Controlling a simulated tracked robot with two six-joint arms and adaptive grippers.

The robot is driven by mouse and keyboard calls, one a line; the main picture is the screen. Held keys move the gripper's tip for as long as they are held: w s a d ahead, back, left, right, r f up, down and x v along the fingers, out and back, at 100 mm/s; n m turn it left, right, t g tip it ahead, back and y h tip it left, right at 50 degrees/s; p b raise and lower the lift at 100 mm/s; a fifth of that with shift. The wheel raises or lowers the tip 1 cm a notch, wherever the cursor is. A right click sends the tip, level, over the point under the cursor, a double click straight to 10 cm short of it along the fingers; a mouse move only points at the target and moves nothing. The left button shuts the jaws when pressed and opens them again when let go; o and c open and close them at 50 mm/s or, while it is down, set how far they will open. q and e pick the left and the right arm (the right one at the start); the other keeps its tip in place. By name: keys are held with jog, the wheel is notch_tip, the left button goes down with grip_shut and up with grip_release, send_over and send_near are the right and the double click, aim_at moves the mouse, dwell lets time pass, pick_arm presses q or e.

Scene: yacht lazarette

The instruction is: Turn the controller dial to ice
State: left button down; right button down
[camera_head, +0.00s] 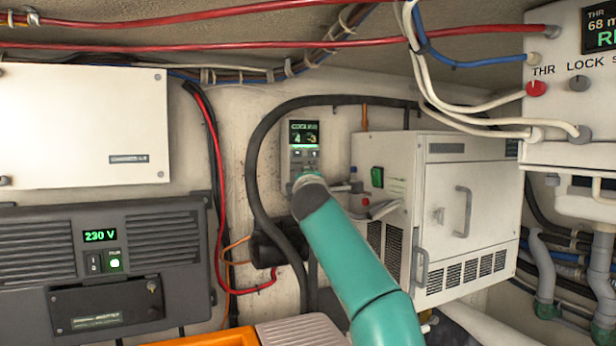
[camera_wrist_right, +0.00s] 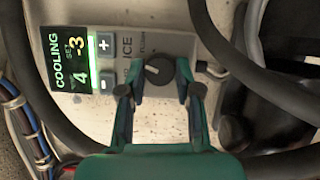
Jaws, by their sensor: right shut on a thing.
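The controller (camera_head: 304,140) is a small grey panel on the back wall with a lit display reading COOLING, which also shows in the right wrist view (camera_wrist_right: 180,45). There the display shows 4 and a set value of -3. The black round dial (camera_wrist_right: 158,72) has a short pale mark on its left side in the picture. The label ICE is up and left of the dial; other small labels are partly hidden. My right gripper (camera_wrist_right: 156,75) has a finger on each side of the dial and is shut on it. In the head view my teal arm hides the dial. My left gripper is not in view.
A white cabinet with a handle (camera_head: 460,210) stands right of the controller. A thick black hose (camera_head: 256,150) loops around the controller. A dark 230 V unit (camera_head: 100,265) is at left. A control box (camera_head: 560,110) hangs at upper right.

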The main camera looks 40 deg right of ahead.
jog(key=shift+w+f+m, duration=0.1)
jog(key=shift+f+m, duration=0.2)
jog(key=c, duration=0.8)
grip_release()
jog(key=shift+d+r, duration=0.1)
jog(key=shift+s+r, duration=0.15)
jog(key=shift+s, duration=0.05)
jog(key=v, duration=1.1)
jog(key=shift+s+a, duration=0.2)
jog(key=shift+a, duration=0.15)
